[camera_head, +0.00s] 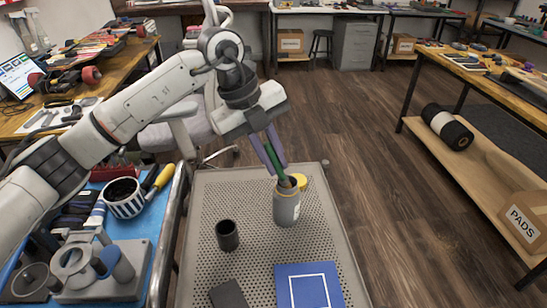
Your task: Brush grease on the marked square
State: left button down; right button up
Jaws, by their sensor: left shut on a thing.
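My left gripper (271,154) is above the perforated metal table and shut on a green-handled brush (273,147). The brush points down into the mouth of a grey can (287,207), and its lower end is hidden there. A yellow lid or rim part (300,181) shows at the can's top right. A blue board (309,286) lies at the table's front, with the marked square (309,291) as a white outline on it. The board's lower part is cut off by the picture edge. My right gripper is not in view.
The perforated table (205,200) also holds a black cup (228,235) left of the can and a dark flat block (228,294) at the front. A blue-lined tray (150,225) with a striped cup (123,198) and tools stands at left. The table's back left is clear.

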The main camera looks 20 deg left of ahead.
pick_arm(q)
jog(key=shift+r+p, duration=2.6)
jog(key=shift+r, duration=0.9)
